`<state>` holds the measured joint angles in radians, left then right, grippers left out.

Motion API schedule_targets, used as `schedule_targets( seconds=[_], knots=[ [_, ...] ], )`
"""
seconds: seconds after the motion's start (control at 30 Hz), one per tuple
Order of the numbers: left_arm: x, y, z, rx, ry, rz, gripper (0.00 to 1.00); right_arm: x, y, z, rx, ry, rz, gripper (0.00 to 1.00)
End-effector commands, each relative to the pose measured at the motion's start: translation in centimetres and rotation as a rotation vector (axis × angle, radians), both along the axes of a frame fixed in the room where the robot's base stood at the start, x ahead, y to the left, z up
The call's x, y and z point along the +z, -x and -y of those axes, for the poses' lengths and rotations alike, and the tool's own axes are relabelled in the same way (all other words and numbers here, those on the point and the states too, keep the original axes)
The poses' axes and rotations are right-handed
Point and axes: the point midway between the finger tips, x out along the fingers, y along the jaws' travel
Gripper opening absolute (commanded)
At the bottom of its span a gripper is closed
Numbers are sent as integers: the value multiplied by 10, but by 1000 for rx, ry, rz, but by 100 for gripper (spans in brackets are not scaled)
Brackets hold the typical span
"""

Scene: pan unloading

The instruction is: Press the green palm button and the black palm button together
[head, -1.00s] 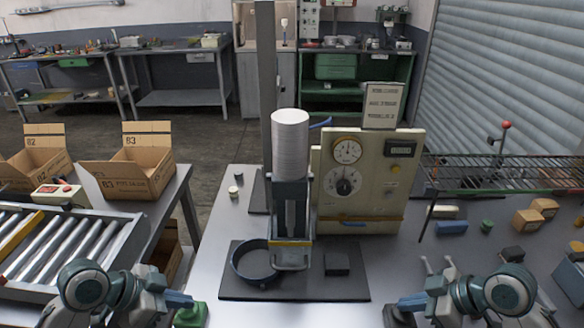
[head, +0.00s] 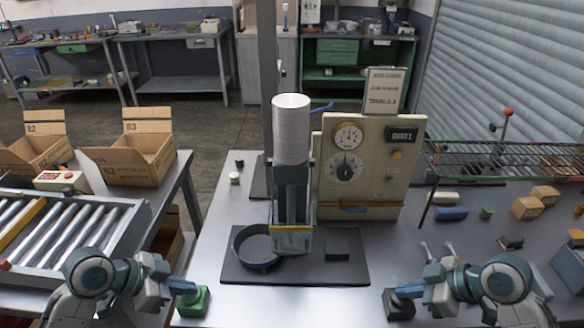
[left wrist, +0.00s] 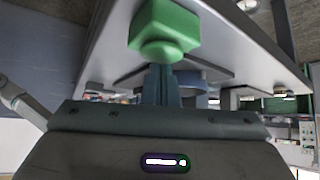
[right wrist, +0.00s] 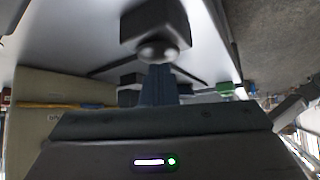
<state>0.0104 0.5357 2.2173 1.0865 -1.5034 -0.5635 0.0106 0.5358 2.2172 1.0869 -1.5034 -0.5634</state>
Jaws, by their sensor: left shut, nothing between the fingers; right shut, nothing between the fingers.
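The green palm button (head: 194,303) sits at the front left of the steel table. The black palm button (head: 398,308) sits at the front right. My left gripper (head: 186,287) is shut and empty, with its fingertips at the green button's dome. The left wrist view shows the green button (left wrist: 163,28) right beyond the fingertips. My right gripper (head: 402,291) is shut and empty, with its fingertips at the black button. The right wrist view shows the black button's dome (right wrist: 157,50) right beyond the fingertips. Whether either button is pushed down is hard to tell.
Between the buttons a dark base plate (head: 310,276) carries a press fixture with a white cylinder (head: 291,130), a round ring (head: 246,258) and a black block (head: 337,244). A control panel (head: 366,165) stands behind, its counter reading 0001. A roller conveyor (head: 70,235) is at left.

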Motion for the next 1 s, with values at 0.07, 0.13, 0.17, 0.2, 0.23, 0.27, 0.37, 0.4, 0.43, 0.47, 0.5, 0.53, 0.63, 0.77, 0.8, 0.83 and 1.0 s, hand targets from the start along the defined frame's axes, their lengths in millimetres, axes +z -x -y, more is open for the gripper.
schedule_targets(
  seconds=[0.07, 0.13, 0.17, 0.2, 0.23, 0.27, 0.37, 0.4, 0.43, 0.47, 0.5, 0.53, 0.63, 0.77, 0.8, 0.83, 1.0],
  knots=[
    [-1, 0, 0, 1, -1, -1, 0, -1, 0, 0, 0, 1, 0, 0],
    [-1, 0, 0, 1, -1, -1, 0, -1, 0, 0, -1, 1, -1, 0],
    [-1, 0, 0, 1, -1, -1, 0, -1, 0, 0, -1, 1, -1, 0],
    [-1, 0, 0, 1, -1, -1, 0, -1, 0, 0, -1, 1, -1, 0],
    [-1, 0, 0, 0, -1, -2, 0, -1, 0, 0, -1, 1, -1, 0],
    [-1, 0, 0, 1, -1, -2, 0, -1, 0, 0, -1, 1, -2, 0],
    [-1, 0, 0, 1, -1, -2, 0, -1, 0, 0, -1, 1, -2, 0],
    [-1, 0, 0, 0, -1, -2, 0, -1, 0, 0, -1, 1, -2, 0],
    [-1, 0, 0, 0, -1, -2, 0, -1, 0, 0, -1, 1, -2, 0],
    [-1, 0, 0, 0, -1, -2, 0, -1, 0, 0, -1, 1, -2, 0],
    [-1, 0, 0, 1, -1, -2, 0, -1, 0, 0, -1, 1, -2, 0],
    [0, 0, 0, 1, -1, -2, 0, 0, 0, 0, -1, 1, -2, 0],
    [1, 0, 0, 0, -2, -1, 0, 1, 0, 0, 0, 2, -1, 0],
    [6, 0, 0, 0, -2, -1, 0, 6, 0, 0, 1, 2, 0, 0],
    [5, 0, 0, 0, -2, -1, 0, 5, 0, 0, 0, 2, -1, 0],
    [5, 0, 0, 1, -1, -2, 0, 5, 0, 0, 0, 2, -1, 0],
    [8, 0, 0, 0, -1, 0, 0, 8, 0, 0, 0, 1, 0, 0]
  ],
)
